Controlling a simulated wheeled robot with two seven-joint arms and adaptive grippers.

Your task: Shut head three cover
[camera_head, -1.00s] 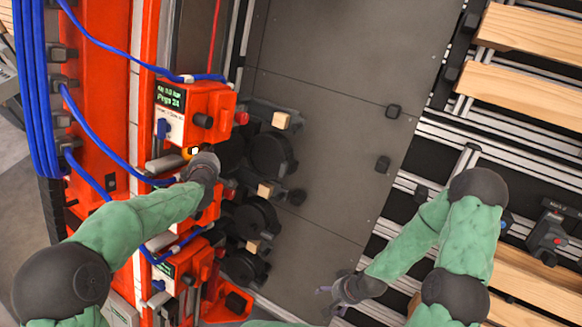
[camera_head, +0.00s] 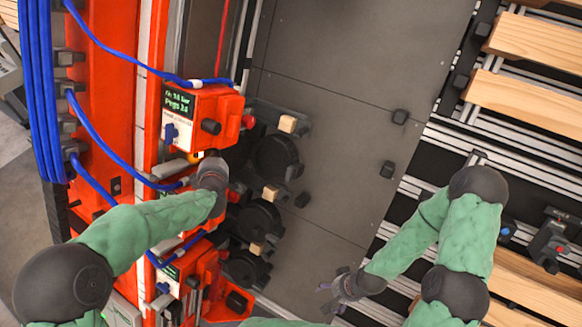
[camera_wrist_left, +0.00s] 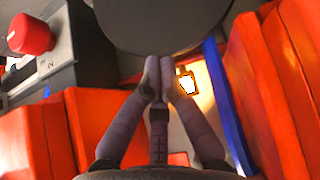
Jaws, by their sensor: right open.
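Orange heads (camera_head: 205,110) with small displays stand in a column at left, with dark round parts (camera_head: 275,157) beside them. I cannot tell which is head three or make out its cover. My left gripper (camera_wrist_left: 158,68) has its fingertips together in the left wrist view, just below the edge of a dark round disc (camera_wrist_left: 160,22); whether they touch it is unclear. In the head view my dark left wrist hides the fingers among the heads.
Blue hoses (camera_head: 105,135) cross the orange frame near my left arm. A red knob (camera_wrist_left: 32,34) and a blue strip (camera_wrist_left: 222,95) flank the left fingers. Wooden boards (camera_head: 525,105) lie on rails at right.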

